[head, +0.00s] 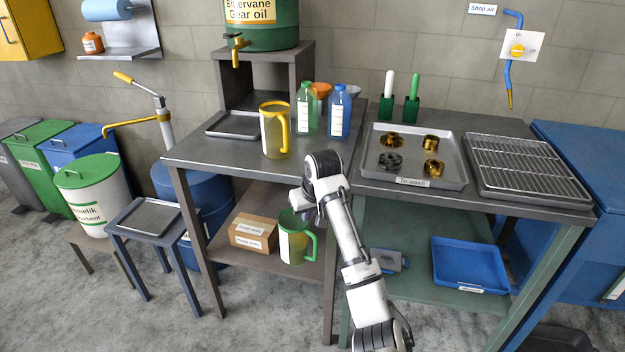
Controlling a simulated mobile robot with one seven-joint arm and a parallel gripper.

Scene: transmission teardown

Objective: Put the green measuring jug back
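The green measuring jug (297,244) has a white label and a green handle on its right. In the head view it appears upright over the lower shelf (255,268) of the left bench, right of a cardboard box. I cannot tell whether it rests on the shelf or hangs in front of it. My gripper (303,209) is at the jug's upper rim, below the bent wrist of my arm. Its fingers are small and partly hidden, so whether they grip the jug is unclear. A similar yellow jug (274,131) stands on the bench top.
Green and blue bottles (339,111) stand behind my wrist on the bench (205,150). A metal tray (413,181) with gold and dark parts and a wire rack (520,165) are right. The cardboard box (253,231) is close to the jug. A blue tray (468,266) lies low right.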

